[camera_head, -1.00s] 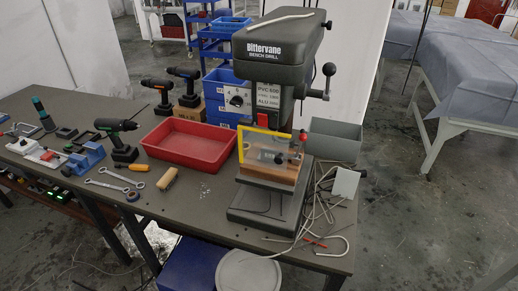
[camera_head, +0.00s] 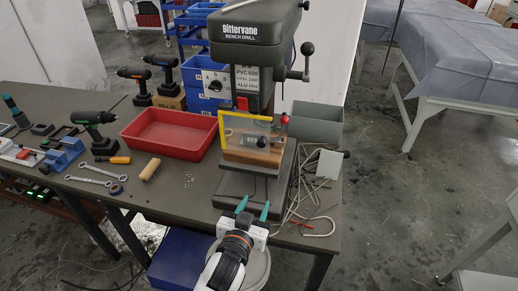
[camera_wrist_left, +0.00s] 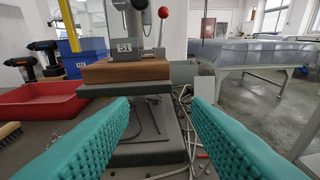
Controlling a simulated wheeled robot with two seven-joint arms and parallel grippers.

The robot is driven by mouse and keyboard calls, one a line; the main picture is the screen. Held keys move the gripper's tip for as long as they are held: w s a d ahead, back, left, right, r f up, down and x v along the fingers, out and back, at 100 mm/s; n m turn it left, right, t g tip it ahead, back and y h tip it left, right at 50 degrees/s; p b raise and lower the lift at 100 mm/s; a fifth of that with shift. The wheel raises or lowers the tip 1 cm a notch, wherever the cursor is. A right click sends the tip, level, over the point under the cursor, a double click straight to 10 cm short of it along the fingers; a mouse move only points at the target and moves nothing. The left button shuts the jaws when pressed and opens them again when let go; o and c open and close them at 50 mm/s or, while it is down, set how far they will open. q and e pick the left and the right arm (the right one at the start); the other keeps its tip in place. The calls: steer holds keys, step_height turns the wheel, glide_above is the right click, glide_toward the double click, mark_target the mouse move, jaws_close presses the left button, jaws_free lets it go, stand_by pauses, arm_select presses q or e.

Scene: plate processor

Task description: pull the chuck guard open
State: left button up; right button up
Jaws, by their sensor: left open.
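The chuck guard (camera_head: 223,131) is a clear panel in a yellow frame on the bench drill (camera_head: 250,25). In the head view it stands upright in front of the chuck area, above a wooden block (camera_head: 250,157). My left gripper (camera_head: 253,207) is at the front edge of the drill base, below and in front of the guard, and apart from it. Its teal fingers are open and empty, and they also show in the left wrist view (camera_wrist_left: 160,105). My right gripper is out of view.
A red-knobbed lever (camera_head: 284,119) stands right beside the guard. Loose cables (camera_head: 297,195) lie right of the drill base. The space before the guard is clear.

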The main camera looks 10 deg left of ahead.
arm_select(q)
steer(key=n+t, duration=0.1)
steer(key=t, duration=0.1)
glide_toward(261, 144)
steer(key=s, duration=0.4)
steer(key=shift+y, duration=0.4)
steer(key=w, duration=0.4)
steer(key=w+p, duration=0.1)
steer(key=w, duration=0.3)
steer(key=w+p, duration=0.1)
steer(key=w, duration=0.3)
steer(key=shift+w+d+f, duration=0.1)
steer(key=shift+d+f, duration=0.05)
steer(key=shift+d, duration=0.15)
jaws_close()
